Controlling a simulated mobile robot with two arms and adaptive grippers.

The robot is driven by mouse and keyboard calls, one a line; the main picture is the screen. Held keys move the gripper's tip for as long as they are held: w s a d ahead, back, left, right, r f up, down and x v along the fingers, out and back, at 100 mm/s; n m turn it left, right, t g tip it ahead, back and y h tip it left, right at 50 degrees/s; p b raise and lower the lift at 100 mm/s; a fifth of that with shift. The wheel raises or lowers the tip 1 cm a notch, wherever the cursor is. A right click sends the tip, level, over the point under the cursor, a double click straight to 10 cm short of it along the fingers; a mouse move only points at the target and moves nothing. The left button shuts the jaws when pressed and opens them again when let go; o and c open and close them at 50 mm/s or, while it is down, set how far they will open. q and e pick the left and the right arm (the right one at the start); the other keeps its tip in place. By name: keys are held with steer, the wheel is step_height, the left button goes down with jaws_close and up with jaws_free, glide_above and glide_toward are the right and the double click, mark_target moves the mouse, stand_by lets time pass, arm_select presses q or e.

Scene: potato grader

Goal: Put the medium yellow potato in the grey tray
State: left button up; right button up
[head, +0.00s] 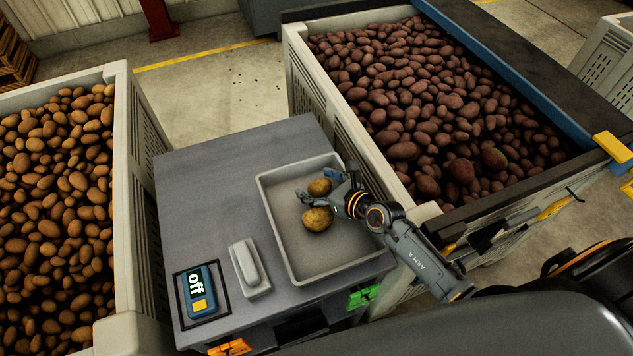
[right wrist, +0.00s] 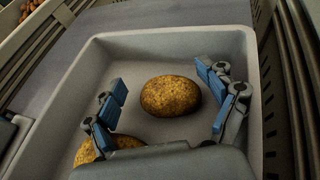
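The grey tray (head: 310,262) lies on the grey bench; its rim also shows in the right wrist view (right wrist: 165,38). Two yellow potatoes rest in it. The smaller-looking potato (head: 319,187) lies between the spread fingers of my right gripper (head: 316,184); in the right wrist view this potato (right wrist: 170,96) shows clear space on both sides. The larger-looking potato (head: 317,219) lies beside the gripper and is partly hidden by it in the right wrist view (right wrist: 92,152). My right gripper is open and holds nothing. My left gripper is not in view.
A crate of brown potatoes (head: 122,190) is at the left, a crate of reddish potatoes (head: 297,50) behind right. The bench's back left (head: 205,185) is clear.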

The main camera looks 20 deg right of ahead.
steer(key=shift+r, duration=0.3)
steer(key=shift+r+p, duration=0.55)
steer(key=shift+p, duration=0.05)
steer(key=v, duration=0.5)
steer(key=b+v, duration=0.1)
steer(key=v, duration=0.5)
steer(key=shift+f, duration=0.2)
steer(key=shift+s+d+r, duration=0.25)
steer(key=shift+s, duration=0.15)
